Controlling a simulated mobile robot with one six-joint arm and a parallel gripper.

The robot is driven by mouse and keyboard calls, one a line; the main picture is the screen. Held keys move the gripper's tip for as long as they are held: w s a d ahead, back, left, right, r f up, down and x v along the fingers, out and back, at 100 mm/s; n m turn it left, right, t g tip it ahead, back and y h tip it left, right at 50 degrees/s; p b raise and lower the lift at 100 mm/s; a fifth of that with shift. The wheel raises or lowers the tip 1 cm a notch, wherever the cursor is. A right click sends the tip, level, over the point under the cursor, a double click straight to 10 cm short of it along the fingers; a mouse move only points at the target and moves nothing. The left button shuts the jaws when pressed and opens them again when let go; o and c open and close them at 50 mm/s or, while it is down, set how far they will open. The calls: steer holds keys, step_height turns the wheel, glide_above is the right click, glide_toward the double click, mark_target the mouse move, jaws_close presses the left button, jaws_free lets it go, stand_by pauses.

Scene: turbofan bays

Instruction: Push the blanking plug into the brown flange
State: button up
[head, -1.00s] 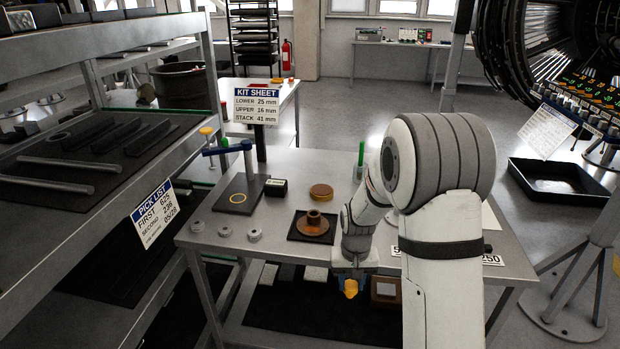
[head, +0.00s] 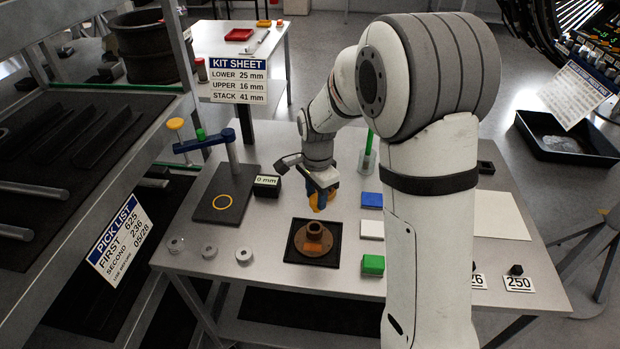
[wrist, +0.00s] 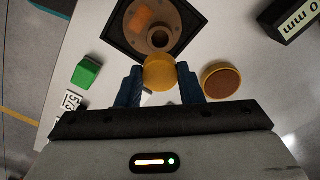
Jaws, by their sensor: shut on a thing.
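My gripper (wrist: 160,82) is shut on the yellow blanking plug (wrist: 158,70), which sits between its two blue fingers. In the head view my gripper (head: 320,194) and the plug (head: 316,202) are above the table, just behind the brown flange (head: 302,242). The flange lies in a square black tray (head: 293,256) and has a raised round hub with an open bore. An orange patch shows on the flange. In the wrist view the flange (wrist: 172,20) and its dark bore lie just beyond the plug, apart from it.
An orange-brown disc (wrist: 222,80) lies beside the gripper. Blue, white and green blocks (head: 373,264) stand right of the tray.

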mark_target(315, 211)
steer(key=shift+a+f+b, duration=0.15)
steer(key=shift+f+b, duration=1.7)
steer(key=shift+f, duration=0.95)
steer(key=shift+s+a+f, duration=0.1)
steer(key=shift+s+a, duration=0.05)
steer(key=shift+f+b, duration=1.25)
steer(key=shift+f, duration=0.15)
steer(key=o, duration=1)
steer(key=shift+o, duration=0.5)
steer(key=o, duration=0.3)
steer(key=shift+o, duration=0.2)
steer(key=shift+r, duration=0.1)
